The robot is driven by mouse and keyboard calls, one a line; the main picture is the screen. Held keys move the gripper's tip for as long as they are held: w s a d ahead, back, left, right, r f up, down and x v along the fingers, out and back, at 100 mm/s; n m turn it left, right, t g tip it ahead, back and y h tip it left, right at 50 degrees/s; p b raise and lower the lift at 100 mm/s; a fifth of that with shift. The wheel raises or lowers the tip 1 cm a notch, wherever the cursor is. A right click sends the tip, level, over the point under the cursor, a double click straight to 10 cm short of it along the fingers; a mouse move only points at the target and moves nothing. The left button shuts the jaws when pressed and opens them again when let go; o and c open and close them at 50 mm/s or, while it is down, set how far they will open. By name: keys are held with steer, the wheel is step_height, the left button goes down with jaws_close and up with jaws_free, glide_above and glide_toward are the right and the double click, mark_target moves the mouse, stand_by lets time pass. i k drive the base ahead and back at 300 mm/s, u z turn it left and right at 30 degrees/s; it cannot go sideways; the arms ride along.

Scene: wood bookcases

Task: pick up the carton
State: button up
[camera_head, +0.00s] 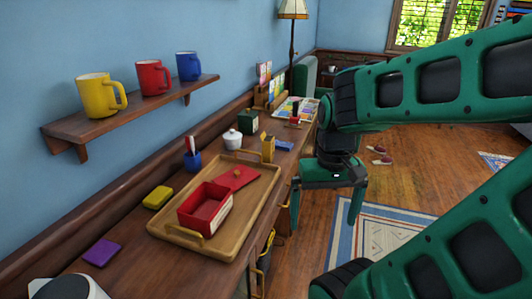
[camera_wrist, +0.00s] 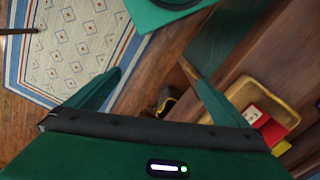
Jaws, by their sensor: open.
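A small yellow upright box (camera_head: 268,148), perhaps the carton, stands on the wooden sideboard just beyond the tray's far right corner. A dark green box (camera_head: 248,118) stands behind it near the wall; I cannot tell for sure which one is the carton. My gripper (camera_head: 325,205) is open and empty, pointing down over the floor to the right of the sideboard, apart from both boxes. In the wrist view its fingers (camera_wrist: 158,82) are spread with nothing between them.
A wooden tray (camera_head: 165,232) holds an open red box (camera_head: 205,207) and its red lid (camera_head: 238,178). A shelf (camera_head: 130,117) with three mugs hangs above.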

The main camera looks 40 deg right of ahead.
mark_target(268, 141)
steer(key=k, duration=1)
steer(key=z, duration=0.85)
steer(key=i, duration=1.65)
steer(key=z, duration=0.35)
